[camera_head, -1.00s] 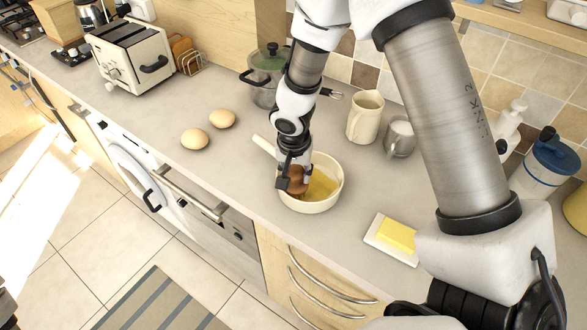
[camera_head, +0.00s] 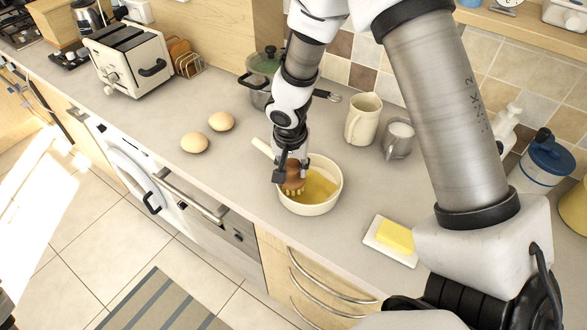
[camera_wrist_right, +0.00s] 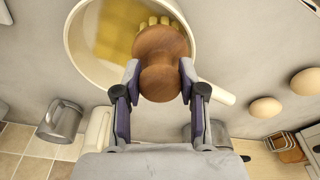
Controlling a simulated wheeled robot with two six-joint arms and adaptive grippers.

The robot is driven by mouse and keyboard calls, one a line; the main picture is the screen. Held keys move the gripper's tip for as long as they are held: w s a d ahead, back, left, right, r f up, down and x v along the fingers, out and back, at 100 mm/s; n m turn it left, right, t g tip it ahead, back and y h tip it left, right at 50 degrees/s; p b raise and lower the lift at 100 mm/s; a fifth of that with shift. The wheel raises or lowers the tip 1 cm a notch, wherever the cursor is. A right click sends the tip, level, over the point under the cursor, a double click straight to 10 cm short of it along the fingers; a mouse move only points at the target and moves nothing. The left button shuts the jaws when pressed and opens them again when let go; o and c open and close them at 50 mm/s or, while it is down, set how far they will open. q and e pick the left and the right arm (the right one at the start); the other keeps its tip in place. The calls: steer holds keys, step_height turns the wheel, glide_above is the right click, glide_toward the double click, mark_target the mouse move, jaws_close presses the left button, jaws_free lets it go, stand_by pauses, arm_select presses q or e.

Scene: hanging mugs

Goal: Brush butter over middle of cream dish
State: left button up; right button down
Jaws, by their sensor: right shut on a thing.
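The cream dish (camera_head: 334,197) is round with a handle pointing to the upper left in the head view. A yellow layer of butter (camera_head: 320,188) covers its bottom; dish (camera_wrist_right: 80,62) and butter (camera_wrist_right: 112,32) also show in the wrist view. My right gripper (camera_head: 290,174) is shut on a brush with a round wooden knob (camera_wrist_right: 160,62) and pale yellow bristles (camera_wrist_right: 154,22). The brush (camera_head: 294,183) is over the left part of the dish, bristles down. I cannot tell whether the bristles touch the butter. My left gripper is not in view.
A butter block (camera_head: 395,236) on a white plate lies right of the dish. A cream jug (camera_head: 362,120), a grey mug (camera_head: 398,138) and a lidded pot (camera_head: 262,82) stand behind. Two eggs (camera_head: 221,121) lie left. The counter's front edge is close to the dish.

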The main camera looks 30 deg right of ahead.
steer(key=shift+s+r+p, duration=0.25)
steer(key=shift+r+p, duration=0.4)
steer(key=shift+r, duration=0.45)
steer(key=r+p, duration=0.2)
steer(key=shift+w+r+p, duration=0.2)
steer(key=shift+r+p, duration=0.1)
steer(key=shift+r, duration=0.1)
steer(key=shift+s+r, duration=0.2)
steer(key=shift+r, duration=0.15)
steer(key=shift+w+f, duration=0.1)
steer(key=shift+w, duration=0.05)
